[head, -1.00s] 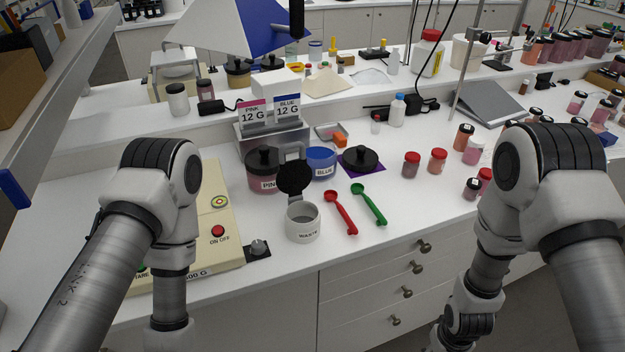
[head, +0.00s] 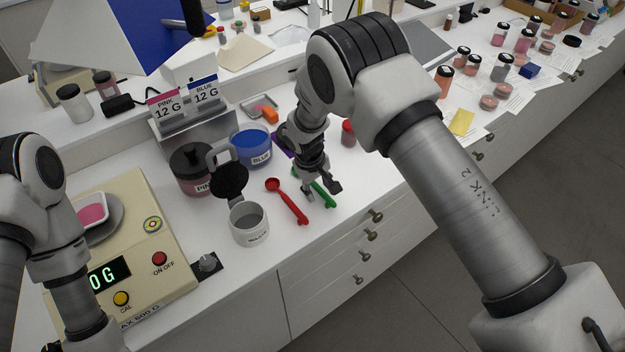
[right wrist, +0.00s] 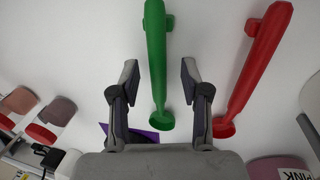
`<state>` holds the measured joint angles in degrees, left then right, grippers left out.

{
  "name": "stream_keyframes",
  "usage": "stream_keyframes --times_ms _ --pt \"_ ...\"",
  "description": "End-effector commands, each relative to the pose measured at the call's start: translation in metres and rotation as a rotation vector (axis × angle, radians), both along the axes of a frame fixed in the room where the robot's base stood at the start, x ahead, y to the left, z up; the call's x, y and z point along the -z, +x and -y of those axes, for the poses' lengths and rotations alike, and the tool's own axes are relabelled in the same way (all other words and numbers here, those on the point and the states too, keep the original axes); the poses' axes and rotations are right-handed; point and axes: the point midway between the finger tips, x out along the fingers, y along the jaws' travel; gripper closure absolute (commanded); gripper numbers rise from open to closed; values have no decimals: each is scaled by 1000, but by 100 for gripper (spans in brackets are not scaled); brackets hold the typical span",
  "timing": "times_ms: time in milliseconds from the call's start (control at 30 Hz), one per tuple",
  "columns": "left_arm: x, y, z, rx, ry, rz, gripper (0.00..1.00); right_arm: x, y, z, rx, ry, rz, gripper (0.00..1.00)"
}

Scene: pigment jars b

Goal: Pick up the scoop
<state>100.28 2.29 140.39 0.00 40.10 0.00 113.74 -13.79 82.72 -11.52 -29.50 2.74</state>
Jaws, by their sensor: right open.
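A green scoop (head: 326,196) and a red scoop (head: 290,205) lie on the white bench, right of the white waste cup (head: 250,236). My right gripper (head: 320,188) is over the green scoop and partly hides it in the head view. In the right wrist view my right gripper (right wrist: 157,74) is open, with the green scoop's handle (right wrist: 155,45) between its fingers. A gap shows on both sides of the handle. The red scoop (right wrist: 257,65) lies outside the fingers on the right. My left arm shows at the left, but its gripper is out of view.
The blue jar (head: 252,148) and black-lidded pink jar (head: 190,170) stand behind the cup. A black round piece (head: 230,181) stands at the cup's back. The scale (head: 150,230) holds a pink-filled tray (head: 92,212). The bench's front edge is close to the scoops.

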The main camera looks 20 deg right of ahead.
Motion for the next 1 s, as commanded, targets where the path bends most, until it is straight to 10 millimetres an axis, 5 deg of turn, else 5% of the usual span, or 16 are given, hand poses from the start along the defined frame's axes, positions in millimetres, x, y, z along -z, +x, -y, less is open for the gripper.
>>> stream_keyframes --times_ms 167,300,733,1000 --pt "1 0 0 0 0 0 60 1 0 0 0 0 1 55" --pt "1 0 0 0 0 0 60 1 0 0 0 0 0 100" --pt "5 0 0 0 0 0 60 -6 1 0 1 0 2 100" --pt "24 0 0 0 0 0 60 -66 2 0 1 -1 7 100"
